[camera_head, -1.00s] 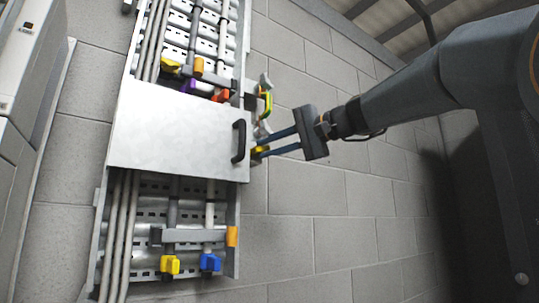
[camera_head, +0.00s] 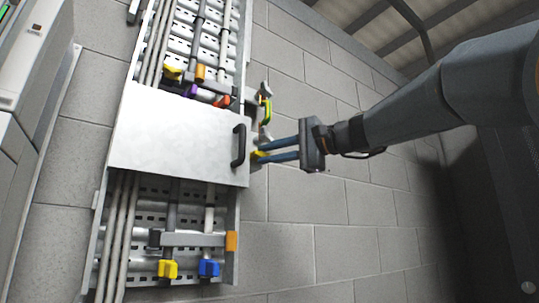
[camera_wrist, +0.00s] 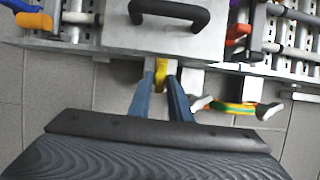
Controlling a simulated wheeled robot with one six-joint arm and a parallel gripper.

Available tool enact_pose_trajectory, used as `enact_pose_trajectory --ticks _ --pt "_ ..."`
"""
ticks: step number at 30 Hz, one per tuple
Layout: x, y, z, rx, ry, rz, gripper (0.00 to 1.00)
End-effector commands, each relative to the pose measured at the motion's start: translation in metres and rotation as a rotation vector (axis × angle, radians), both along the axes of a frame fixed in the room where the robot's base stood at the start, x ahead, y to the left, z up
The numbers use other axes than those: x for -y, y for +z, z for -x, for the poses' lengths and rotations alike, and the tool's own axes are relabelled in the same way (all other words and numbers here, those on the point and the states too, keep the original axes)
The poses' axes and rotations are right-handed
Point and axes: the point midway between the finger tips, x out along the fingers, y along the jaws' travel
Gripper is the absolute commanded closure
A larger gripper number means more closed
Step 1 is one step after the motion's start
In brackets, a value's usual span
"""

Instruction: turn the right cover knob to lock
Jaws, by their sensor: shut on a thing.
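The grey metal cover (camera_head: 165,135) lies across the cable tray, with a black handle (camera_head: 239,146) near its right edge. A small yellow knob (camera_head: 259,155) sits at the cover's right side, just beyond the handle. My gripper (camera_head: 262,154) reaches in from the right, its two blue fingers shut on this knob. In the wrist view the yellow knob (camera_wrist: 160,70) shows between the fingertips of my gripper (camera_wrist: 160,84), below the cover (camera_wrist: 165,40) and handle (camera_wrist: 169,12). The fingers partly hide the knob, and I cannot tell its exact turn angle.
A green-yellow strap (camera_head: 266,111) hangs close above my fingers, beside the tray; it is right of them in the wrist view (camera_wrist: 235,108). Coloured clamps (camera_head: 168,269) sit on the tray above and below the cover. The block wall (camera_head: 370,225) right of the tray is clear.

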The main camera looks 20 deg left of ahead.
Motion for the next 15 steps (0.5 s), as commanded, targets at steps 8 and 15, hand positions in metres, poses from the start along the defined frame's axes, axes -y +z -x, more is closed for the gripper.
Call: enact_pose_trajectory --ticks 8,15 --pt "0.0002 0.0001 -0.0002 0.000 -0.001 0.000 0.71" --pt "0.0021 -0.0001 0.0004 0.001 -0.001 0.000 0.71"
